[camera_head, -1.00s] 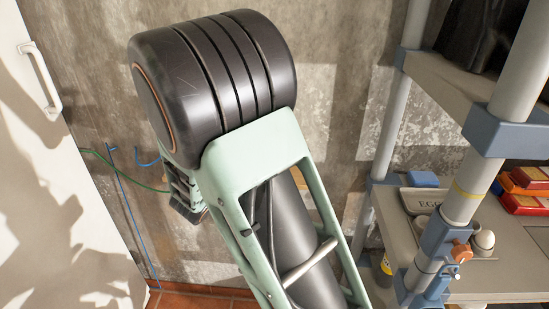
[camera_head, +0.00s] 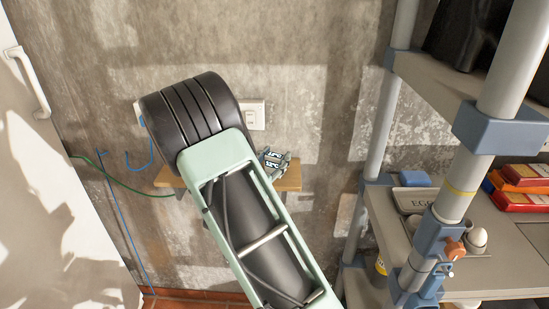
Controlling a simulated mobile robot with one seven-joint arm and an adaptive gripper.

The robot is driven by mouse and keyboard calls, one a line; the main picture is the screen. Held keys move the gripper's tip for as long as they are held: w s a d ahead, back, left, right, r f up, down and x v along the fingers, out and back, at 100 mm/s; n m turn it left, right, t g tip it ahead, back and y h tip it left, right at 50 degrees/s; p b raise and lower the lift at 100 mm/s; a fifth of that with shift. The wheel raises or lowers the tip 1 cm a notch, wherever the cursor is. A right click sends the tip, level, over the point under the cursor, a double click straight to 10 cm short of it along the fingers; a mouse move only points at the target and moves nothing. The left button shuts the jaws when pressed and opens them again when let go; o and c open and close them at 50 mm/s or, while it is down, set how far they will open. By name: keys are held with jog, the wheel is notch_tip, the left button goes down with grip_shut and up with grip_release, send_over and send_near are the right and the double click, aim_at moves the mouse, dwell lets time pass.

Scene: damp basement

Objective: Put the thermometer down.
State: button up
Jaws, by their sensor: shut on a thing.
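My gripper (camera_head: 274,161) shows only in part, as small pale green and dark pieces just right of my thick black arm joint. It is over the right part of a small wooden wall shelf (camera_head: 289,178). My arm hides the rest of the gripper and the middle of the shelf. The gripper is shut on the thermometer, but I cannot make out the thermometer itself. I cannot tell whether it touches the shelf.
A white switch plate (camera_head: 252,115) is on the wall above the shelf. A grey rack (camera_head: 480,220) at the right holds an egg box (camera_head: 420,200), eggs and red packs (camera_head: 522,188). A white door (camera_head: 50,200) is at the left. Blue and green cables hang by the wall.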

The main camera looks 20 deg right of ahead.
jog(key=shift+f, duration=0.15)
jog(key=o, duration=1.2)
jog(key=shift+c, duration=0.2)
jog(key=shift+s+a+r, duration=0.1)
jog(key=shift+a+r, duration=0.05)
jog(key=shift+r, duration=0.1)
jog(key=v, duration=1.1)
jog(key=shift+s+a+b, duration=0.25)
jog(key=shift+b, duration=0.15)
